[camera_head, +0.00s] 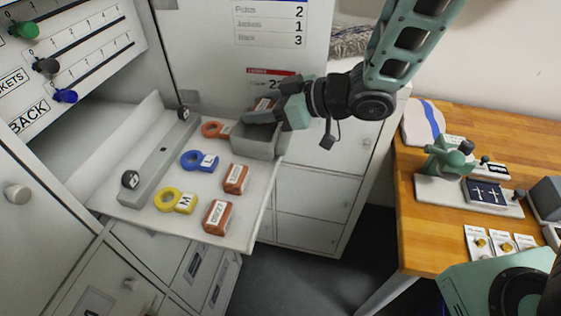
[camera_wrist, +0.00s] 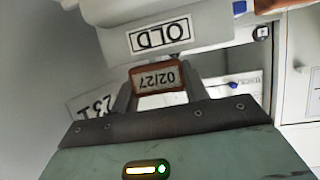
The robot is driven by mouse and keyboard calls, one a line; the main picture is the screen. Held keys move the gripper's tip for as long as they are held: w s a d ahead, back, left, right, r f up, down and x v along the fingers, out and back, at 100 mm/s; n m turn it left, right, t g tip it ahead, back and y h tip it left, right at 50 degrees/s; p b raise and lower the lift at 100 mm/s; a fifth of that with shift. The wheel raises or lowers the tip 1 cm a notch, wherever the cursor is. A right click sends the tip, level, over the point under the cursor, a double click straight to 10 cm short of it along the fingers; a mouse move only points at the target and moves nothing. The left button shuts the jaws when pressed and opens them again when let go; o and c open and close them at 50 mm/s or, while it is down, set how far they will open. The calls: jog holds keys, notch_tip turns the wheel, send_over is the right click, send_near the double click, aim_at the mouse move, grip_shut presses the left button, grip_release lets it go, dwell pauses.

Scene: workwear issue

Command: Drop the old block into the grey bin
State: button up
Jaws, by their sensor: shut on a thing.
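My gripper (camera_head: 268,110) is shut on an orange-brown block (camera_wrist: 160,78) labelled 02/27, which sits between the two fingers in the wrist view. In the head view the held block (camera_head: 263,103) is partly hidden by the fingers. The grey bin (camera_head: 256,144) stands at the back right of the white shelf. The gripper and block are at its top, appearing above its opening; the exact height is unclear. A label reading OLD (camera_wrist: 160,36) shows upside down beyond the block in the wrist view.
Two orange blocks (camera_head: 235,179) (camera_head: 217,217) lie at the shelf's right. Yellow (camera_head: 175,200), blue (camera_head: 199,160) and orange (camera_head: 215,129) ring tags lie left of them. A grey rail (camera_head: 160,160) crosses the shelf. A wooden table (camera_head: 425,235) with equipment stands at right.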

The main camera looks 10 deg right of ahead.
jog(key=o, duration=1)
jog(key=shift+o, duration=0.2)
jog(key=b+v, duration=0.4)
jog(key=v, duration=1.3)
jog(key=shift+d+r, duration=0.15)
jog(key=shift+d, duration=0.1)
